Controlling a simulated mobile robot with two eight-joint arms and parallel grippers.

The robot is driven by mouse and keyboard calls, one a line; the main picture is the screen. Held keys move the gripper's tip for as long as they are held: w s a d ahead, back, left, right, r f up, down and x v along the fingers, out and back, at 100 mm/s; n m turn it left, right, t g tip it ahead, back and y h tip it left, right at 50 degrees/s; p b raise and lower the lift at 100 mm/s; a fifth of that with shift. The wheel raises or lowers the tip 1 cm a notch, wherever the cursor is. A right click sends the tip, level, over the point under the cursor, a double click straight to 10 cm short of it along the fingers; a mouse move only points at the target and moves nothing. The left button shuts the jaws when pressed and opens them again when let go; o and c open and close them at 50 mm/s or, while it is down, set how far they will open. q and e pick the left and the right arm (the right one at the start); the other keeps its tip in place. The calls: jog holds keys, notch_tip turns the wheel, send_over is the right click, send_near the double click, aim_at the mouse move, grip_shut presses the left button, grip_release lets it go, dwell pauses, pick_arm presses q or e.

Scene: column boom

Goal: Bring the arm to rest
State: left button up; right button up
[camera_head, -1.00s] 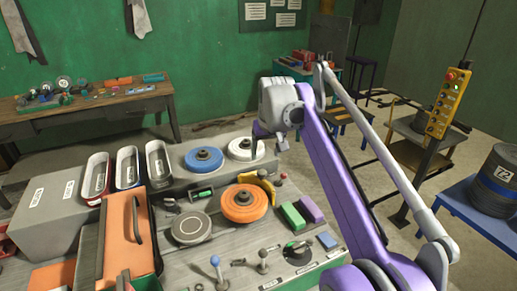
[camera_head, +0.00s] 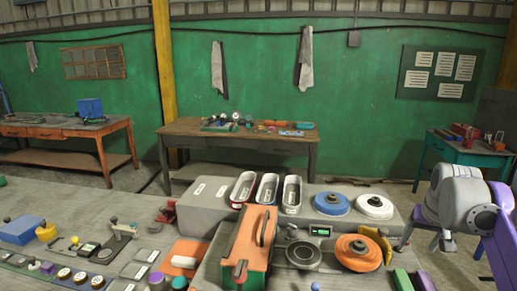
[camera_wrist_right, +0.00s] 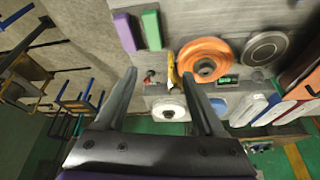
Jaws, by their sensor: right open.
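My right arm (camera_head: 465,205), grey and purple, stands at the right edge of the head view, beside the right end of the workbench console. My right gripper (camera_wrist_right: 160,85) shows in the wrist view with its two dark fingers spread apart and nothing between them. It is above the console, with the white disc (camera_wrist_right: 170,109) seen in the gap between the fingers and the orange disc (camera_wrist_right: 205,60) beyond. My left gripper is in neither view.
The console carries a blue disc (camera_head: 331,203), an orange lidded box (camera_head: 250,240) and three labelled trays in a row, one being a red-edged tray (camera_head: 243,188). A wooden table (camera_head: 240,135) stands behind, and a teal table (camera_head: 465,150) at the back right.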

jog(key=s+a+f+n+t, duration=0.1)
jog(key=s+a+f, duration=0.4)
jog(key=a, duration=0.2)
jog(key=s+a+f+n, duration=0.1)
jog(key=s+a+f, duration=0.4)
jog(key=a, duration=0.2)
jog(key=s+a+f+n+y, duration=0.1)
jog(key=s+a+f, duration=0.3)
jog(key=s+f, duration=0.2)
jog(key=s+a+f+n, duration=0.1)
jog(key=s+a+f, duration=0.3)
jog(key=s+f, duration=0.3)
jog(key=shift+s+f+n+t+y, duration=0.3)
jog(key=shift+s+t+y, duration=0.1)
jog(key=shift+s, duration=0.3)
jog(key=shift+c, duration=0.3)
